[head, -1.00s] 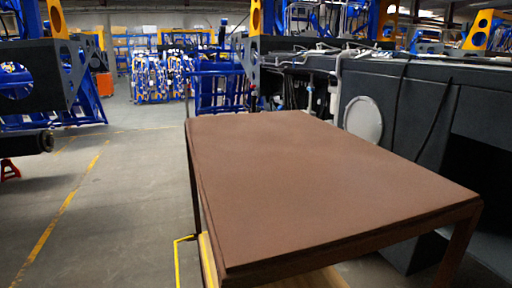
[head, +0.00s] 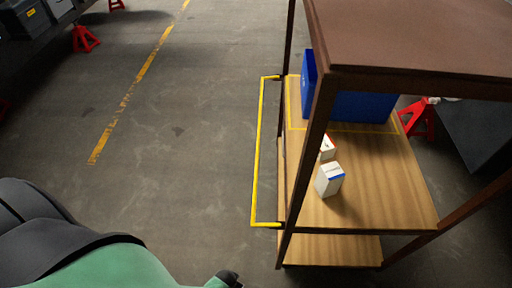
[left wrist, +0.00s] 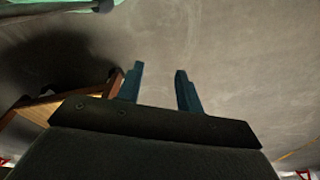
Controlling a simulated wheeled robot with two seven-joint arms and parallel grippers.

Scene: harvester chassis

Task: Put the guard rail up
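The yellow guard rail (head: 258,150) is a long thin bar with a short arm at each end. It sticks out from the left side of the brown-framed shelf rack (head: 318,150), beside the edge of the wooden middle shelf (head: 385,190). In the left wrist view my left gripper (left wrist: 158,74) has two blue-grey fingers spread apart, with only floor between them and nothing held. Part of the rack (left wrist: 40,112) shows at the left of that view. My right gripper is not seen in either view.
A blue bin (head: 352,103) and small white boxes (head: 329,180) stand on the middle shelf. The brown top (head: 420,35) overhangs it. Red stands (head: 420,118) are behind the rack and at the upper left. The floor left of the rail is clear.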

